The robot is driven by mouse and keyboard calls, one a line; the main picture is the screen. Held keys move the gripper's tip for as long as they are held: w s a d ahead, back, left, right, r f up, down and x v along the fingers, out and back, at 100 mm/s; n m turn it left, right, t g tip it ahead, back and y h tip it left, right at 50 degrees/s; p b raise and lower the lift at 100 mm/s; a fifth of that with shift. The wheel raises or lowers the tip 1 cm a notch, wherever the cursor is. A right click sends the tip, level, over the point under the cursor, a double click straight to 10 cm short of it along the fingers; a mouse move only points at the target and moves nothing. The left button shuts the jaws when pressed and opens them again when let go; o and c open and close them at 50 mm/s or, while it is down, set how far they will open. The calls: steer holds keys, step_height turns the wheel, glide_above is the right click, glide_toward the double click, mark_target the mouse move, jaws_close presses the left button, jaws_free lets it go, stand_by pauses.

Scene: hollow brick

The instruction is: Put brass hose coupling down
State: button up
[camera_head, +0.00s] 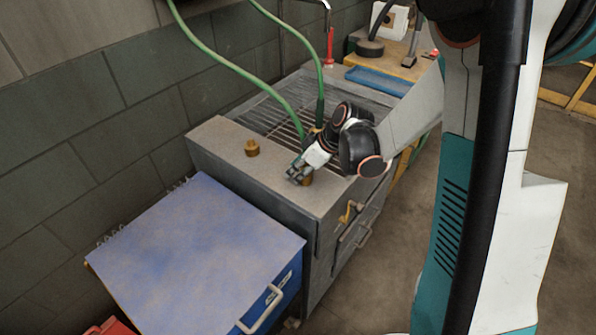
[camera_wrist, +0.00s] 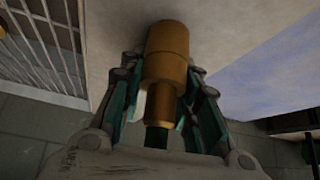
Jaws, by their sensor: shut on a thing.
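My gripper (camera_head: 297,174) is at the front corner of the grey worktop (camera_head: 222,137), low over its surface. It is shut on a brass hose coupling (camera_head: 308,181), partly hidden behind the fingers in the head view. In the wrist view the coupling (camera_wrist: 167,55) is a stepped brass cylinder between the two linked fingers (camera_wrist: 164,98). Its wide end points away from my wrist, toward the pale worktop. I cannot tell whether it touches the top. A second brass fitting (camera_head: 252,147) stands upright on the worktop, left of my gripper.
A slatted grate (camera_head: 275,122) lies behind the worktop strip, with green hoses (camera_head: 215,57) hanging over it. A blue-topped box (camera_head: 195,260) stands lower, at front left. A blue tray (camera_head: 378,81) lies at the back. The worktop between the second fitting and my gripper is clear.

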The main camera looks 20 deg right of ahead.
steer(key=shift+f, duration=0.1)
steer(key=o, duration=1.1)
steer(key=shift+r, duration=0.3)
steer(key=p+v, duration=0.4)
steer(key=v, duration=0.8)
steer(key=shift+f, duration=0.1)
